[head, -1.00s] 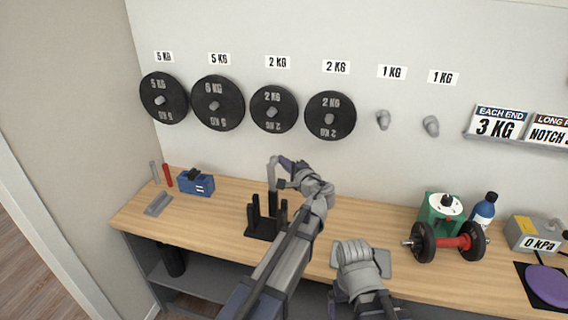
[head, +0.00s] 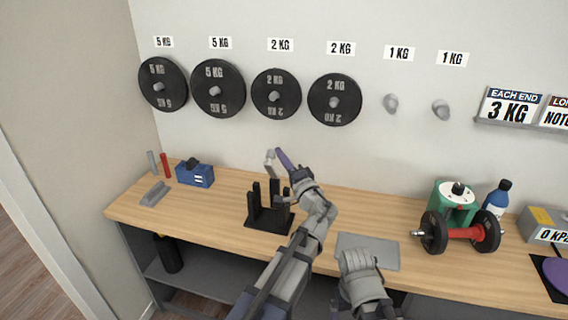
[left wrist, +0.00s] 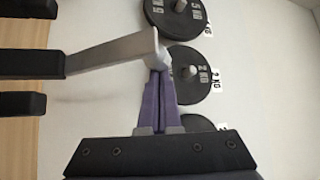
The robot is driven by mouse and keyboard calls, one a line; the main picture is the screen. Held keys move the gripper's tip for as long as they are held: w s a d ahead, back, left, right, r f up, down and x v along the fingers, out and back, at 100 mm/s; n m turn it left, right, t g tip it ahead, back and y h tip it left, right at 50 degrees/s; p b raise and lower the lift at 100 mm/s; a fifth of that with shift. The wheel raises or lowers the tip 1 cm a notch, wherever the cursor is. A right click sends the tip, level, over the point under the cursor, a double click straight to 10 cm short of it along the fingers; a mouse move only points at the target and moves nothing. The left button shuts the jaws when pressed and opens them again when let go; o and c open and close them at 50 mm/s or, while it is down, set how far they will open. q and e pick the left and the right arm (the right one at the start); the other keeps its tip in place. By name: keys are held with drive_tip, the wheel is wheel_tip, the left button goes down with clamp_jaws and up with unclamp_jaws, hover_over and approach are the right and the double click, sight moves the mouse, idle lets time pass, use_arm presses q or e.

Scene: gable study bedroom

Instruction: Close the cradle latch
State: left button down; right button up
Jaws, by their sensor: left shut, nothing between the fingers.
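The black cradle (head: 268,217) with upright posts stands on the wooden bench. Its grey latch arm (head: 270,162) stands raised above the posts, with a bent end at the top. In the left wrist view the latch arm (left wrist: 110,53) runs from a black post to its bent end near my fingertips. My left gripper (head: 281,156) has purple fingers, shut and empty, beside the latch's upper end. In the left wrist view the fingertips (left wrist: 160,75) overlap that bent end; I cannot tell whether they touch. My right gripper is out of sight; only its arm shows.
A blue box (head: 195,174) and a grey block (head: 155,194) lie left on the bench. A grey plate (head: 375,250), a red-handled dumbbell (head: 464,232) and a green device (head: 447,197) are right. Weight plates (head: 335,99) hang on the wall behind.

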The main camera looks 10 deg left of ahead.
sight(272, 166)
use_arm(q)
drive_tip(key=s+f+n+y+b, duration=0.1)
drive_tip(key=n+b, duration=0.1)
drive_tip(key=s+f+n+y+b, duration=0.1)
drive_tip(key=s+n+y+b, duration=0.1)
drive_tip(key=b, duration=0.1)
drive_tip(key=s+f+n+y+b, duration=0.1)
drive_tip(key=n+y+b, duration=0.1)
drive_tip(key=b, duration=0.1)
drive_tip(key=shift+s+a+f, duration=0.1)
drive_tip(key=shift+s+f, duration=0.05)
drive_tip(key=shift+f, duration=0.1)
drive_tip(key=shift+s+f+n+b, duration=0.2)
drive_tip(key=shift+s+n+b, duration=0.3)
drive_tip(key=shift+s+b, duration=0.15)
drive_tip(key=shift+s+f+b, duration=0.3)
drive_tip(key=shift+f+b, duration=0.25)
drive_tip(key=shift+s+f+b, duration=0.3)
drive_tip(key=shift+f+b, duration=0.2)
drive_tip(key=shift+f, duration=0.05)
drive_tip(key=shift+f, duration=0.1)
